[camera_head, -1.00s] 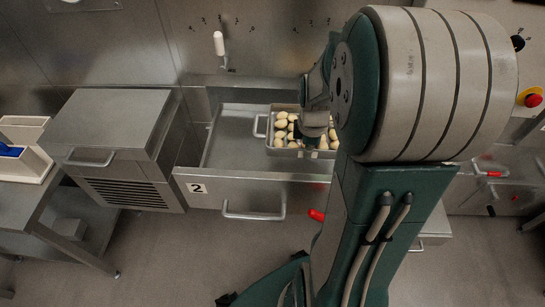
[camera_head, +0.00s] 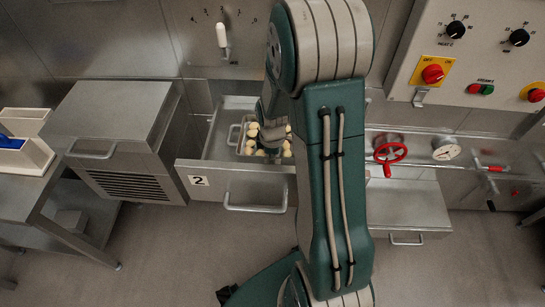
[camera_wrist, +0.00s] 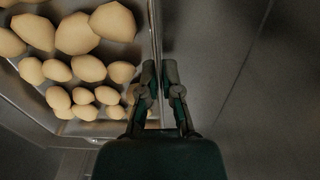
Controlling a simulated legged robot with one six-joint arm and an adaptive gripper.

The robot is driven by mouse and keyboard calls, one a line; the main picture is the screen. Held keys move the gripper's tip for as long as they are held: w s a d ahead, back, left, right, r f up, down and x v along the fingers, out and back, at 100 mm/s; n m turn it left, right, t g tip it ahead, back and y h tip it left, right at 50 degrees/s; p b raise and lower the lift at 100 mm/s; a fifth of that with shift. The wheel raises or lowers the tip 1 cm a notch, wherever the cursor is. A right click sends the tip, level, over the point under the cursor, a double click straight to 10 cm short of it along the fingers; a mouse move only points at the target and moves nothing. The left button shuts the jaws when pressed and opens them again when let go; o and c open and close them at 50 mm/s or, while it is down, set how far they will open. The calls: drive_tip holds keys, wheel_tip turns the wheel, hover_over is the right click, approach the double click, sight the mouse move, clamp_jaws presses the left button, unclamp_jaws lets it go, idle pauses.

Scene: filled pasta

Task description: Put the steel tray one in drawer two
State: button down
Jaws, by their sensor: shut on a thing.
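The steel tray (camera_head: 235,145) holds several pale pasta pieces and shows within the opening of drawer two (camera_head: 241,187), which is pulled out and marked "2". In the wrist view the tray (camera_wrist: 30,98) lies on the left, its near rim running between my fingers. My gripper (camera_wrist: 160,82) is shut on that rim. I cannot tell whether the tray touches the drawer floor.
A steel cabinet (camera_head: 115,120) with a vented front stands left of the drawer. A white bin (camera_head: 28,155) sits on the far-left table. A red valve wheel (camera_head: 390,153) and a control panel (camera_head: 470,60) are on the right. Bare drawer floor (camera_head: 222,122) shows left of the tray.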

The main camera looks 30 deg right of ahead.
drive_tip(key=shift+d, duration=0.2)
drive_tip(key=c, duration=0.8)
unclamp_jaws()
drive_tip(key=shift+f, duration=0.15)
drive_tip(key=shift+a, duration=0.15)
wheel_tip(320, 180, up, 12)
drive_tip(key=s+a+r+m+t, duration=0.5)
drive_tip(key=s+a+r+m, duration=0.6)
drive_tip(key=s+r, duration=0.4)
drive_tip(key=shift+s+a+r, duration=0.2)
drive_tip(key=shift+s+r, duration=0.1)
drive_tip(key=shift+s, duration=0.05)
